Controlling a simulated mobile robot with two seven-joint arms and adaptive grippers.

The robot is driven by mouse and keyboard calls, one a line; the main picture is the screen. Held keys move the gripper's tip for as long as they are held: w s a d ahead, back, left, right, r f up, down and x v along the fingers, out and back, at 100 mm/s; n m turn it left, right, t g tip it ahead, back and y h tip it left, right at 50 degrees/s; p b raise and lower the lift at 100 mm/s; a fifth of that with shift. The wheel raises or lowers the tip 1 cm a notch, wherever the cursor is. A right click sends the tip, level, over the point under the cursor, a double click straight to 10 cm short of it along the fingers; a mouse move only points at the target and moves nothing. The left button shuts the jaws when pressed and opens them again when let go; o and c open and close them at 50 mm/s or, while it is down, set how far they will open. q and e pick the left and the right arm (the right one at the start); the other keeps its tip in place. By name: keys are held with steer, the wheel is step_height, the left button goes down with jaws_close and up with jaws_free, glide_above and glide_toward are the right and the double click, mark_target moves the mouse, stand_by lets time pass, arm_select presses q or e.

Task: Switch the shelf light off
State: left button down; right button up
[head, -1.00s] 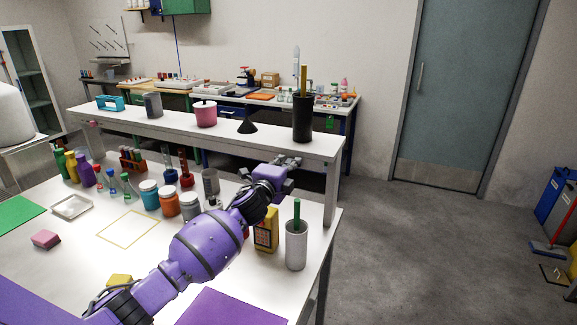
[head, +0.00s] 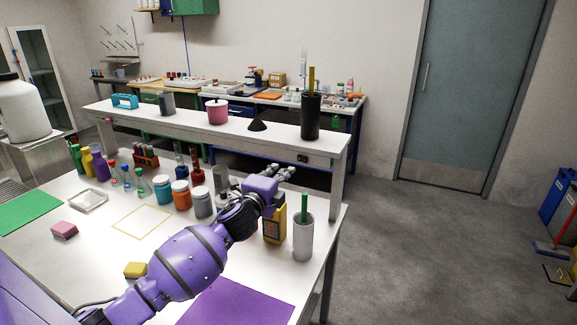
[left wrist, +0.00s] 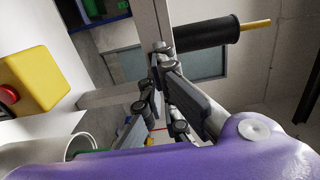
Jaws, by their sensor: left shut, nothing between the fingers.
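The raised white shelf (head: 232,139) runs along the back of the table. A small dark switch plate (head: 302,158) sits on its front edge near the right end; I cannot tell its lever position. My left gripper (head: 291,170) is shut and empty, just below and in front of the plate, seemingly apart from it. In the left wrist view, its closed fingers (left wrist: 158,68) show near the shelf's upright post; I cannot make out the switch there. Whether the shelf light is lit is unclear. My right gripper is not in view.
A black holder (head: 311,118) stands on the shelf above. Several bottles and jars stand left of the arm.

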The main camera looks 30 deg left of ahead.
arm_select(q)
steer(key=s, duration=0.4)
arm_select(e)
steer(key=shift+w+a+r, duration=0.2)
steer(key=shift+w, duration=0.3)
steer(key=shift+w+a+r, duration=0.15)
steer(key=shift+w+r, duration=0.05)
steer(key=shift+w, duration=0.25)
arm_select(q)
steer(key=shift+f, duration=0.1)
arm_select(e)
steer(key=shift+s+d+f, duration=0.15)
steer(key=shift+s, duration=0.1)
